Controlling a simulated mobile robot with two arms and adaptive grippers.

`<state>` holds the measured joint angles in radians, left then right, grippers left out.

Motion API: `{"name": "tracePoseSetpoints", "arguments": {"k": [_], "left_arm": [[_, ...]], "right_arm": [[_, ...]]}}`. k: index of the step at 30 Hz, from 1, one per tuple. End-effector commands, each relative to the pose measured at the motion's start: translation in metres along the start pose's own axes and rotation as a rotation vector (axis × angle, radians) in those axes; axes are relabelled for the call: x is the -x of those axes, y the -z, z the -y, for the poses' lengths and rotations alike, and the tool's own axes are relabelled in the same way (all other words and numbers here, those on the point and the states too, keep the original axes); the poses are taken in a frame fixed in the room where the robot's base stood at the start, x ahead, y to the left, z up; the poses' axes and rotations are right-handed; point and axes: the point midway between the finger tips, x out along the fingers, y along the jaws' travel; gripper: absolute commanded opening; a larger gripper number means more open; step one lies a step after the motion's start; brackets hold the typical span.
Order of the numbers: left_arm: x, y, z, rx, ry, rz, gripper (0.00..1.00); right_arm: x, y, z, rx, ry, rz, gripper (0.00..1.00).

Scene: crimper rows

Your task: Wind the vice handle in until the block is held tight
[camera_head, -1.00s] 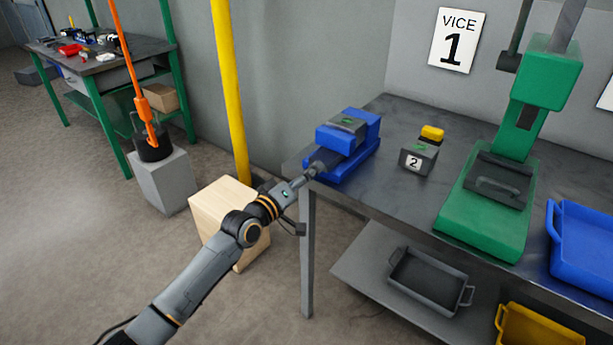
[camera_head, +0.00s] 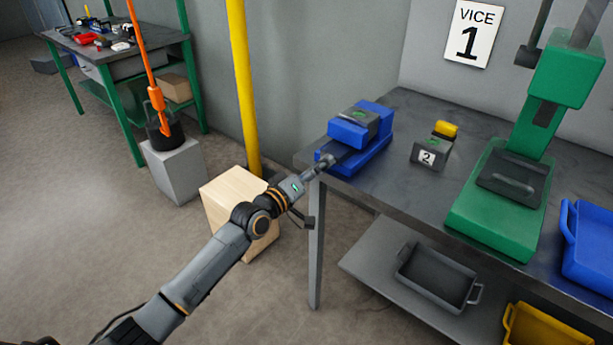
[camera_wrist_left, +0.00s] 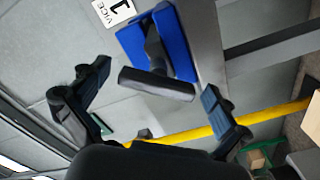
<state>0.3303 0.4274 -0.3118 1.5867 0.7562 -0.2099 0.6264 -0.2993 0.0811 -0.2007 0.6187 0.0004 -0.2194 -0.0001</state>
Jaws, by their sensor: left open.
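The blue vice (camera_head: 372,150) stands on the left end of the grey bench. A dark block with a green mark on top (camera_head: 360,116) sits between its jaws; any gap at the jaws is too small to tell. My left gripper (camera_head: 322,163) is at the vice's front end, over the bench edge. In the left wrist view the vice (camera_wrist_left: 176,42) is ahead, with its dark handle bar (camera_wrist_left: 157,84) crosswise on the screw. My left gripper (camera_wrist_left: 156,80) is open, one finger beyond each end of the bar, apparently apart from it. My right gripper is not in view.
A block labelled 2 (camera_head: 428,155) and a green press (camera_head: 500,205) stand right of the vice. A blue tray (camera_head: 590,240) is farther right. A yellow post (camera_head: 243,90) and a wooden box (camera_head: 235,205) stand left of the bench. A grey tray (camera_head: 436,275) is on the lower shelf.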

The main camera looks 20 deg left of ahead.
Motion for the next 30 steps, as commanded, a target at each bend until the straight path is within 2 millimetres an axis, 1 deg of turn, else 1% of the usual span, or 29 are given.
{"name": "tracePoseSetpoints", "arguments": {"k": [5, 12, 16, 21, 30], "left_arm": [[0.029, -0.001, 0.001, -0.001, 0.002, 0.003, 1.00], [0.080, -0.001, 0.001, -0.002, 0.002, 0.002, 1.00], [0.100, -0.001, 0.001, -0.002, 0.003, 0.002, 1.00], [0.113, 0.000, 0.000, -0.002, 0.000, 0.000, 1.00], [0.115, 0.000, 0.000, -0.001, -0.001, 0.000, 1.00]], "right_arm": [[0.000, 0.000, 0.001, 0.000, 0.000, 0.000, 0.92], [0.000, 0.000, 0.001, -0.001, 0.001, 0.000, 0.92], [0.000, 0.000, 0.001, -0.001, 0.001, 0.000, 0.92], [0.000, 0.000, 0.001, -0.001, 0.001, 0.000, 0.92], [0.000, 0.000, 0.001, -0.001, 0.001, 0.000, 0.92]]}}
